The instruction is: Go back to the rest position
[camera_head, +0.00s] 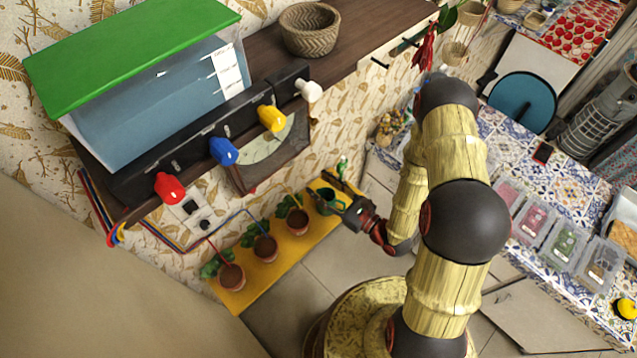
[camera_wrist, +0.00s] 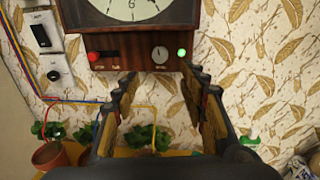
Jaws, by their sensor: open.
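My gripper (camera_head: 333,190) is at the end of my arm, low in front of the patterned wall, above the far end of the yellow shelf (camera_head: 240,298). In the wrist view my gripper (camera_wrist: 160,82) has its two fingers spread apart with nothing between them. Beyond the fingers is a brown wooden box (camera_wrist: 125,60) with a dial, a red knob and a lit green light. A dark green vessel (camera_head: 328,203) shows beside the fingers in the head view; I cannot tell whether they touch.
Several potted plants stand on the yellow shelf, one pot (camera_head: 231,276) at its near end. Above is a wall unit with a green top (camera_head: 130,50) and colored knobs. A tiled counter (camera_head: 560,185) with containers lies right. Floor (camera_head: 285,305) shows below.

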